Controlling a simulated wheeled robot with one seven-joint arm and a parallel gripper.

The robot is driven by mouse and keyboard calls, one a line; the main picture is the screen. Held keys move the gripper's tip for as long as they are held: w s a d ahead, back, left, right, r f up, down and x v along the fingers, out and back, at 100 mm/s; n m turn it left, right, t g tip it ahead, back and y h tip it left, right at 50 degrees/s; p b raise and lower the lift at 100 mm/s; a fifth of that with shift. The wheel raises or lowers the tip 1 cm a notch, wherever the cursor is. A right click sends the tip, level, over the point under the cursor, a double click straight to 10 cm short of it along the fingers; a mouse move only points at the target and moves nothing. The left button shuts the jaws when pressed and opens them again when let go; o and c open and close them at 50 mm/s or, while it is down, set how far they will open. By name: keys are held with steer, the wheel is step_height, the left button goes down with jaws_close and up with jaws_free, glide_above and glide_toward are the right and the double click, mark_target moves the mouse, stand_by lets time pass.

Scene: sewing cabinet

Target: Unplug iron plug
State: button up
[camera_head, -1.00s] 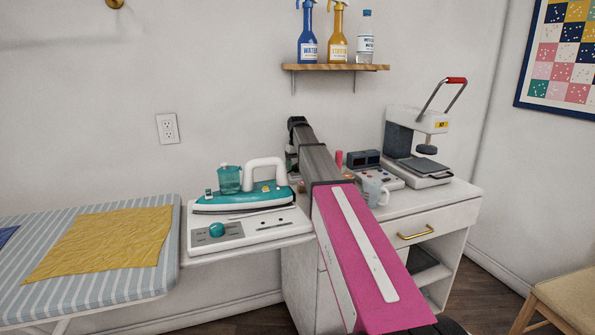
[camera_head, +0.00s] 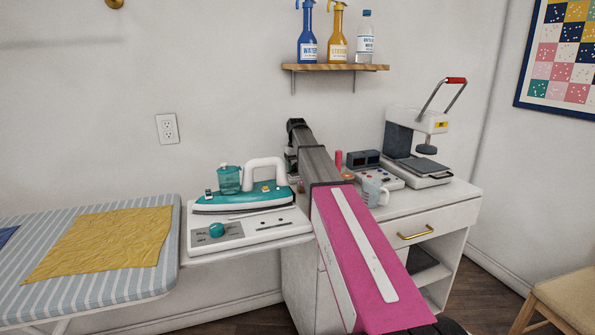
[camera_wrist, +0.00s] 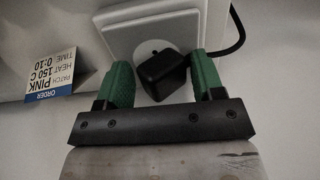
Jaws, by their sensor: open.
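The black iron plug (camera_wrist: 161,74) sits in a white wall socket (camera_wrist: 125,35) in the wrist view, with a black cord running from it to the upper right. My gripper (camera_wrist: 163,85) is open, with one green finger on each side of the plug. I cannot tell whether either finger touches it. In the head view, the teal and white iron (camera_head: 245,200) rests on its white station (camera_head: 245,232). There my pink and grey arm hides the plug and its socket, and my gripper is not clearly visible.
An order card (camera_wrist: 53,82) stands left of the socket in the wrist view. A shelf (camera_head: 335,67) with bottles is above. An empty wall outlet (camera_head: 167,128) is at left.

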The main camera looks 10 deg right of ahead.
mark_target(295, 164)
steer(key=shift+s+a+f, duration=0.15)
steer(key=shift+a, duration=0.25)
stand_by(0.5)
steer(key=c, duration=1.1)
steer(key=shift+o, duration=0.2)
steer(key=shift+d+r, duration=0.1)
steer(key=shift+r, duration=3)
